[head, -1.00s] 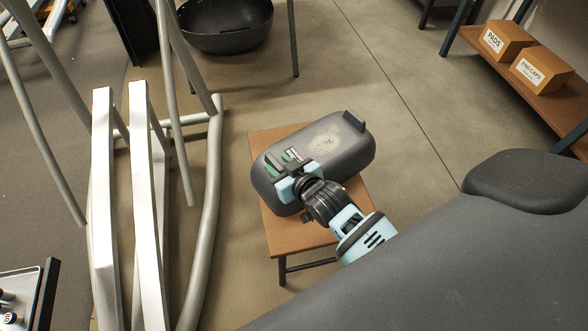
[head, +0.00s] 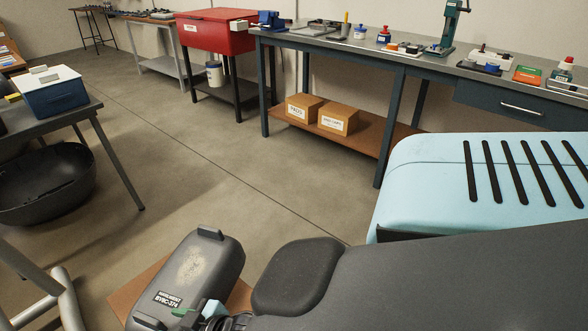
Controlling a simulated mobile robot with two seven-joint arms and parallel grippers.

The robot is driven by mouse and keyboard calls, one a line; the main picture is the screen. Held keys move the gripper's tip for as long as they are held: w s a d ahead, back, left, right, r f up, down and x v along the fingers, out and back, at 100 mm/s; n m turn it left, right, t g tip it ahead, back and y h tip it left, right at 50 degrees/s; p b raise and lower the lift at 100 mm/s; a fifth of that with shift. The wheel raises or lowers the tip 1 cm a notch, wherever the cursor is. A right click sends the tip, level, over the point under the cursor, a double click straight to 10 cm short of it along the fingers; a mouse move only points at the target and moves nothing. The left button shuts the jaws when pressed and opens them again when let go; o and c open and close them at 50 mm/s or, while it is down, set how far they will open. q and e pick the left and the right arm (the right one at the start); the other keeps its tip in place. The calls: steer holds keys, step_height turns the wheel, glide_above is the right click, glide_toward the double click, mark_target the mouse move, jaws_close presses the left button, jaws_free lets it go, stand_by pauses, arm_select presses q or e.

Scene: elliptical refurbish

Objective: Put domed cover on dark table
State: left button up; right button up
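The domed cover is a long grey rounded shell (head: 222,268) with a raised dark tab at each end, a worn pale patch and a white-lettered label. It lies on a small orange-brown stool (head: 240,298) at the lower left of the head view. My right gripper (head: 187,311) is at the cover's near end, by the near tab. Only a green fingertip and some light blue show; my own arm and the frame edge hide the rest, so its grip is unclear. A dark grey table (head: 82,108) stands at the left edge. My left gripper is out of view.
A blue box with a white lid (head: 50,90) occupies part of the dark table. A black tub (head: 45,190) sits below it. A long workbench (head: 340,48) with tools and two cartons on its lower shelf runs along the back. Open floor lies between.

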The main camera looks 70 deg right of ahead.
steer(key=s+f+g, duration=0.2)
steer(key=s+f, duration=0.2)
steer(key=s, duration=0.8)
steer(key=s+f+g, duration=0.2)
steer(key=s+f, duration=0.2)
steer(key=s, duration=0.9)
steer(key=s+f+g, duration=0.3)
steer(key=s+f, duration=0.1)
steer(key=s, duration=0.8)
steer(key=shift+s+a+f+y, duration=0.2)
steer(key=shift+a+f+y, duration=0.05)
steer(key=shift+f+y, duration=0.05)
steer(key=shift+o, duration=0.4)
